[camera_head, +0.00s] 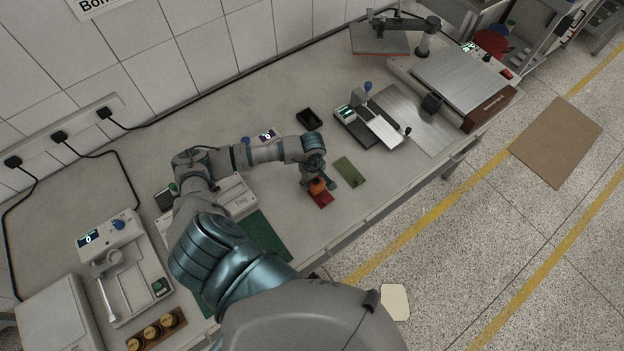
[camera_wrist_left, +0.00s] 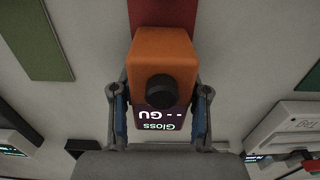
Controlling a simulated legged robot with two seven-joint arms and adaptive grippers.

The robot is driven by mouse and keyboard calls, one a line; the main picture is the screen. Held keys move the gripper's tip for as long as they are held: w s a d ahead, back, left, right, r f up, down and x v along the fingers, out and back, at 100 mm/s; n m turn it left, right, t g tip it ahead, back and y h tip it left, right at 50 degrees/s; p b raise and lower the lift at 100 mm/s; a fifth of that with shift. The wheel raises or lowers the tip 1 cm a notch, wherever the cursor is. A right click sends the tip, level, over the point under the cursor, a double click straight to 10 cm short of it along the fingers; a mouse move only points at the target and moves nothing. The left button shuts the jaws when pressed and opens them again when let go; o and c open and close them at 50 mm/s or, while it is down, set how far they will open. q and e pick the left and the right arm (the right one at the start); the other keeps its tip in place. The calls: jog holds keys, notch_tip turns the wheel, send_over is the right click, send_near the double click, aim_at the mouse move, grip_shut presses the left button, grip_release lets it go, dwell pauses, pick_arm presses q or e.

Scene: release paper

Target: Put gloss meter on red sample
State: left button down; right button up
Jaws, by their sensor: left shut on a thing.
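The gloss meter (camera_head: 317,186) is a small orange box with a black knob and a lit display. In the left wrist view the gloss meter (camera_wrist_left: 162,62) sits between the two fingers of my left gripper (camera_wrist_left: 160,105), which is shut on it. The red sample (camera_head: 321,200) is a dark red plate on the table, partly hidden under the meter; its edge also shows in the left wrist view (camera_wrist_left: 162,14). In the head view my left gripper (camera_head: 317,180) is directly over the red sample. I cannot tell whether the meter touches it. My right gripper is not in view.
A green plate (camera_head: 349,172) lies just right of the red one. A black tray (camera_head: 309,119) and a small device with a metal plate (camera_head: 383,131) stand behind. A larger dark green mat (camera_head: 262,238) lies to the left. The table's front edge is close.

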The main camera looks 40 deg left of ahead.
pick_arm(q)
jog(key=shift+f, duration=0.2)
jog(key=c, duration=0.6)
grip_release()
jog(key=shift+r, duration=0.1)
jog(key=shift+r, duration=0.2)
notch_tip(320, 180, up, 12)
jog(key=shift+f+b, duration=0.15)
jog(key=shift+b, duration=0.45)
